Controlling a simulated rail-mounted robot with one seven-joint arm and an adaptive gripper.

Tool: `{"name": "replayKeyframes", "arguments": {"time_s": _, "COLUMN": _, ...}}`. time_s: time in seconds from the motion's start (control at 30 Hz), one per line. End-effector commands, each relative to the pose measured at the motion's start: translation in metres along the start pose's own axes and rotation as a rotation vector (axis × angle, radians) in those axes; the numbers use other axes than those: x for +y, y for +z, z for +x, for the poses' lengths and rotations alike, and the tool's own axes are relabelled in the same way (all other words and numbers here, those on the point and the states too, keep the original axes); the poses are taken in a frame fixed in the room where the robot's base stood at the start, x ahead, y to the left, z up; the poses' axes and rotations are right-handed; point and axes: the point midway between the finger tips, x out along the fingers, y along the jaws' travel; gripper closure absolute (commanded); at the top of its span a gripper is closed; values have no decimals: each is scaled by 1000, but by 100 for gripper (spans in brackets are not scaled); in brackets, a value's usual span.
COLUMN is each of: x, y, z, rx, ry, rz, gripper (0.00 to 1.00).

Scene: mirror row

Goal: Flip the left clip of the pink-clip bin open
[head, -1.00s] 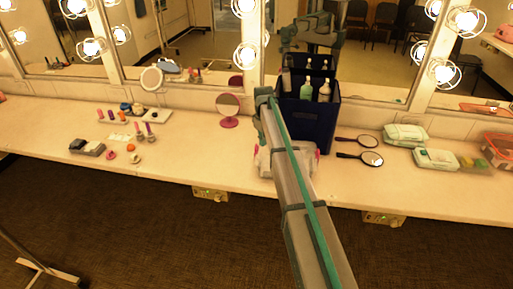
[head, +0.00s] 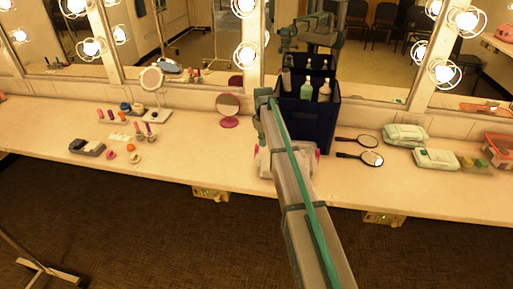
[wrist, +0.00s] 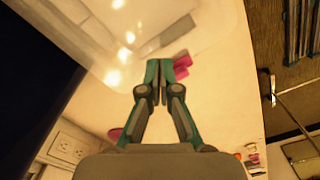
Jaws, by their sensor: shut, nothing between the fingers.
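The pink-clip bin (head: 266,172) is a low translucent box near the counter's front edge, partly hidden behind my arm in the head view. A pink clip shows at its left end (head: 257,150) and another at its right end (head: 317,154). In the wrist view the bin's clear lid (wrist: 185,20) fills the upper middle, with a pink clip (wrist: 182,66) at its edge. My gripper (wrist: 159,72) is shut and empty, its fingertips close beside this clip. I cannot tell if they touch. The gripper is mostly hidden in the head view.
A dark blue caddy with bottles (head: 308,122) stands right behind the bin. A pink round mirror (head: 228,109) stands to the left, and hand mirrors (head: 368,157) lie to the right.

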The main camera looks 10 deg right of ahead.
Motion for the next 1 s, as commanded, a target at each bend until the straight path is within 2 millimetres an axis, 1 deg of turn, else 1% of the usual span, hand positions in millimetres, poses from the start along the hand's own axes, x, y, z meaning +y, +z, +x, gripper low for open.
{"name": "replayKeyframes", "arguments": {"time_s": 0.7, "x": 0, "y": 0, "z": 27, "rx": 0, "ry": 0, "rz": 0, "gripper": 100}}
{"name": "replayKeyframes", "arguments": {"time_s": 1.0, "x": -1, "y": -1, "z": 30, "rx": 0, "ry": 0, "rz": 0, "gripper": 100}}
